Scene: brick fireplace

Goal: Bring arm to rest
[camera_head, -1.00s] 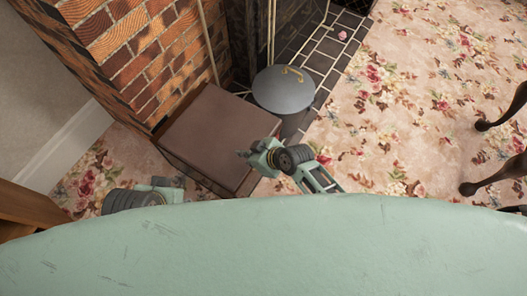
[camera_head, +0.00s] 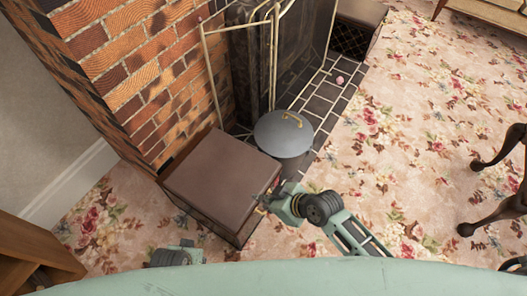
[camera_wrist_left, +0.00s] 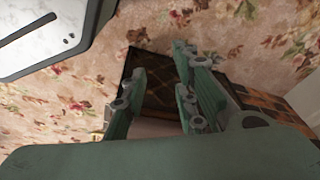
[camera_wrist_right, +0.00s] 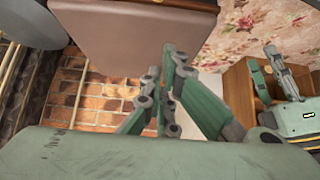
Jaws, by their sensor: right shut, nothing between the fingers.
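My right gripper (camera_head: 263,207) is at the right front edge of the brown box, in front of the hearth. Its fingers are shut and empty; the right wrist view shows their tips together (camera_wrist_right: 167,72). From the head I cannot tell whether it touches the box. My left arm (camera_head: 172,256) shows only in part at the bottom left of the head view. In the left wrist view the left gripper's fingers (camera_wrist_left: 158,62) stand apart with nothing held between them. Its open fingers also show at the right of the right wrist view (camera_wrist_right: 262,54).
The brown box (camera_head: 222,178) stands against the brick fireplace (camera_head: 150,60). A grey lidded bucket (camera_head: 284,135) stands on the dark tiled hearth behind it. A wooden cabinet (camera_head: 35,255) is at the left, dark chair legs (camera_head: 495,185) at the right. Floral carpet (camera_head: 390,160) lies open between.

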